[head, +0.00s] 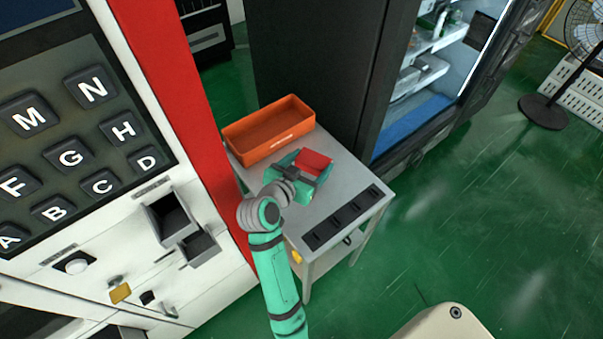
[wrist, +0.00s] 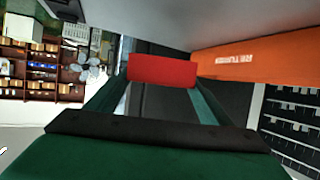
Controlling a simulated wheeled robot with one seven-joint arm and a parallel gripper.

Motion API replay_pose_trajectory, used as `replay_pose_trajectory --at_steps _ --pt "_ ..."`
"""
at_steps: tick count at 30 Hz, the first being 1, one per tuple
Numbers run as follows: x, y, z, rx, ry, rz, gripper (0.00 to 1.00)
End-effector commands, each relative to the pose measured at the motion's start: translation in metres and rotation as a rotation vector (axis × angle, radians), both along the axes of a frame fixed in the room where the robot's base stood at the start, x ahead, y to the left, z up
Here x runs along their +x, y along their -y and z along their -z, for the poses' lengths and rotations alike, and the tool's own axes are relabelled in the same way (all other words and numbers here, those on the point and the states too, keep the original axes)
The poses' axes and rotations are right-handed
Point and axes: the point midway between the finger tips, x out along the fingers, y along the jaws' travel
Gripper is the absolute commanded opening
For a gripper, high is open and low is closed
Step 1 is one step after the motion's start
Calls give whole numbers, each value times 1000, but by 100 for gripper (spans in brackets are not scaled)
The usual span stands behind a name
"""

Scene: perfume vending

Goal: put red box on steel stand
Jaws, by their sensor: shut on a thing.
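The red box (head: 314,161) is held at the end of my arm, over the top of the grey steel stand (head: 345,184). My gripper (head: 304,168) is shut on it. In the wrist view the red box (wrist: 162,70) sits between the two fingers of my gripper (wrist: 160,88). The stand's top (wrist: 190,20) fills the upper part of that view. I cannot tell whether the box touches the stand's top or hangs just above it.
An orange bin (head: 268,131) stands on the stand's far left part. Several dark pads (head: 343,215) line its front right edge. A vending machine with large letter keys (head: 65,155) is at the left. A dark open cabinet (head: 340,70) stands behind.

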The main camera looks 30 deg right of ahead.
Motion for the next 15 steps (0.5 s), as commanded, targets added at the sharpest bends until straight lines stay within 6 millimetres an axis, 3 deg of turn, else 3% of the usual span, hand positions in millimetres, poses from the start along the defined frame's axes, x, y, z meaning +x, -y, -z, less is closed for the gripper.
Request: replay_pose_trajectory --at_steps 4,15 --pt "-1 1 25 0 -4 2 50" --pt "-1 1 58 0 -4 2 50"
